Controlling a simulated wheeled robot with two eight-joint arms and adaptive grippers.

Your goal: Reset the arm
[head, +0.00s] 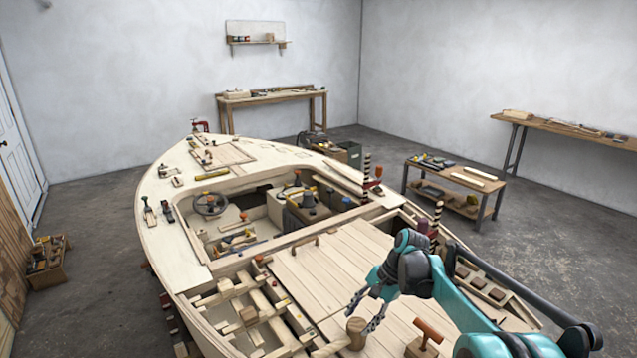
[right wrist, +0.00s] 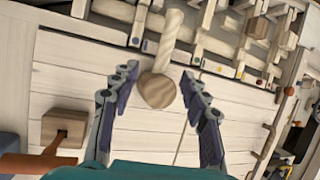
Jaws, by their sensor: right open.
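My right arm comes in from the lower right in the head view. Its gripper (head: 364,312) is open over the plank deck (head: 318,277) of the plywood boat. In the right wrist view the open gripper (right wrist: 158,76) has its two fingers spread, with nothing held between them. A wooden piece with a round brown end (right wrist: 157,91) and a pale shaft shows between and beyond the fingertips. It also shows just below the gripper in the head view (head: 356,334); I cannot tell whether they touch. My left gripper is not in view.
A wooden block with an orange-brown handle (head: 427,336) stands on the deck right of the gripper. A slatted compartment frame (head: 240,307) lies left of the deck. A striped post (head: 437,213) rises behind my arm. A tool table (head: 455,184) stands beyond the boat.

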